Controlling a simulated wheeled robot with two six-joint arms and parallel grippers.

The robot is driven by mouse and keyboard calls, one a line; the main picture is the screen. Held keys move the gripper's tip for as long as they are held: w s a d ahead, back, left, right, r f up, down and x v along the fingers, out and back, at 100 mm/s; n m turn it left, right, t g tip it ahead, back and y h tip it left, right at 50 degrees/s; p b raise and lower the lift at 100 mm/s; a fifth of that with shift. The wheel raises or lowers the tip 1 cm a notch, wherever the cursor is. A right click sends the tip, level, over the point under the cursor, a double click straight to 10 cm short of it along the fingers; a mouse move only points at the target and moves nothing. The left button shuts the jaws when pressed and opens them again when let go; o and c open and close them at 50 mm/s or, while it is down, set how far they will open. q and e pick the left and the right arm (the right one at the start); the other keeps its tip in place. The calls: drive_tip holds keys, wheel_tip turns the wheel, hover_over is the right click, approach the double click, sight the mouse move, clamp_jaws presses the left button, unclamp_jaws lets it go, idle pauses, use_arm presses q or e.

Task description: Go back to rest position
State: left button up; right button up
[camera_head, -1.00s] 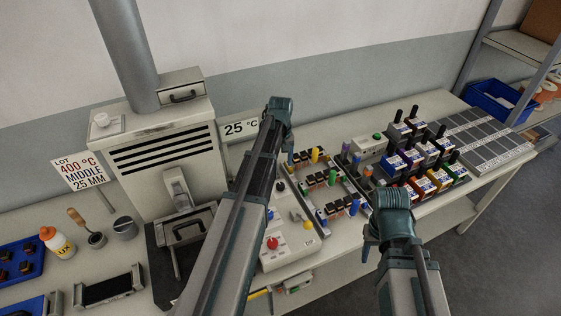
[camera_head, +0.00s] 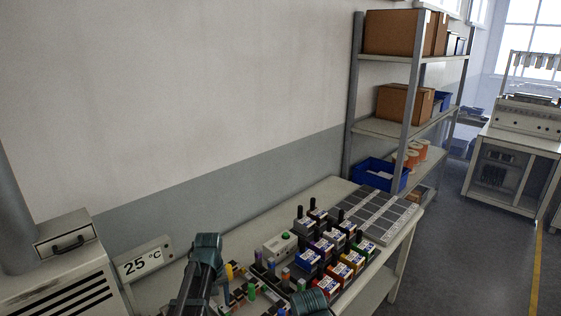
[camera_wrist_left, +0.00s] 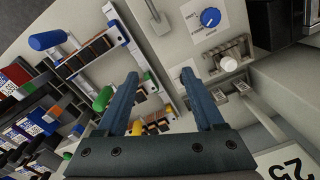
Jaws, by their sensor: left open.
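My left gripper (camera_wrist_left: 160,100) is open in the left wrist view, its two blue-grey fingers spread apart with nothing held between them. It hangs above the bench near the connector holders. In the head view my left arm (camera_head: 196,278) rises from the bottom edge, with its wrist at the left end of the coloured parts; its fingers are hidden there. A teal part of my right arm (camera_head: 309,301) shows at the bottom edge. My right gripper's fingers are out of sight.
Coloured connector blocks (camera_head: 327,246) and a slotted grey panel (camera_head: 373,214) occupy the bench. A furnace (camera_head: 56,272) and a 25 °C display (camera_head: 143,261) stand left. A shelf rack (camera_head: 408,129) with boxes stands behind the bench's right end. Open floor (camera_head: 469,251) lies right.

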use_arm(q)
drive_tip(key=s+d+f+m+b, duration=0.2)
drive_tip(key=s+d+m, duration=0.2)
drive_tip(key=s+d, duration=0.4)
drive_tip(key=s+d+f+m+b, duration=0.2)
drive_tip(key=s+d+f+m, duration=0.1)
drive_tip(key=s+d, duration=0.5)
drive_tip(key=shift+s+d+m+y, duration=0.3)
drive_tip(key=shift+s+m+y, duration=0.1)
drive_tip(key=shift+s+m, duration=0.5)
use_arm(e)
wheel_tip(320, 180, down, 5)
